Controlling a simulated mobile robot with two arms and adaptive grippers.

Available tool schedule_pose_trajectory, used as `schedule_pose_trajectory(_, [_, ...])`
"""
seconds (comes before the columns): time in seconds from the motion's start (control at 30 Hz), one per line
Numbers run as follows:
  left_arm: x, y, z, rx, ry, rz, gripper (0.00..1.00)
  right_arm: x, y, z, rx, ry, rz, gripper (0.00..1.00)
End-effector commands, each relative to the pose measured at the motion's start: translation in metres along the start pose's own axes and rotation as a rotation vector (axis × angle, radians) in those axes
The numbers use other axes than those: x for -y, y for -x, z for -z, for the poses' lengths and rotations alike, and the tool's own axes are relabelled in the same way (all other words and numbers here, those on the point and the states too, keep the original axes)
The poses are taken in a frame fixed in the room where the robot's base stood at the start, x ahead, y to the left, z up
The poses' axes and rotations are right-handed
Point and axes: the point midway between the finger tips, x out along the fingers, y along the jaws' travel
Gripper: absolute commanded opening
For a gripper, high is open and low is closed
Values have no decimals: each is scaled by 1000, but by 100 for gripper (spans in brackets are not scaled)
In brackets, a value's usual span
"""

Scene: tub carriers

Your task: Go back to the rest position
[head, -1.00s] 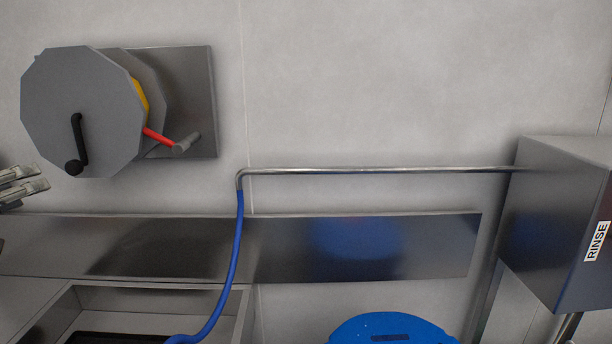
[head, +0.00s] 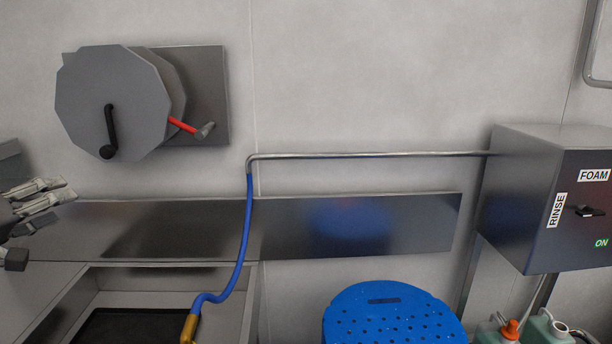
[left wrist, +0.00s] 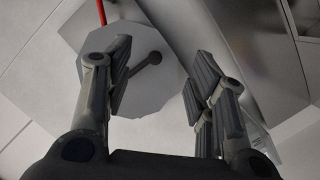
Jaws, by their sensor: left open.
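My left gripper (head: 45,196) shows at the left edge of the head view, in front of the wall and the metal splash strip. In the left wrist view its two fingers (left wrist: 165,85) stand apart with nothing between them. Beyond the fingers is the grey hose reel (left wrist: 135,75) with its black crank. In the head view the reel (head: 112,103) hangs on the wall, above and to the right of the gripper and apart from it. My right gripper is in neither view.
A sink (head: 250,310) lies below, with a blue hose (head: 245,225) hanging into it and ending in a brass-coloured nozzle (head: 188,328). A perforated blue seat-like piece (head: 392,320) stands right of it. A steel FOAM/RINSE box (head: 520,200) and canisters (head: 553,330) are at the right.

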Motion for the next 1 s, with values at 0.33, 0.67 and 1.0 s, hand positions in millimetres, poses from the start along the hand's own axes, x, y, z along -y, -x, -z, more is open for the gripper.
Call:
schedule_pose_trajectory(0.33, [-75,-27,-124,307,654,-303,51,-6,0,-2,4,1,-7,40])
schedule_pose_trajectory(0.67, [-123,-11,-187,620,2125,-590,51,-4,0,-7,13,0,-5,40])
schedule_pose_trajectory(1.0, [30,-3,-258,-27,-2451,502,51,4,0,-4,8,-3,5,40])
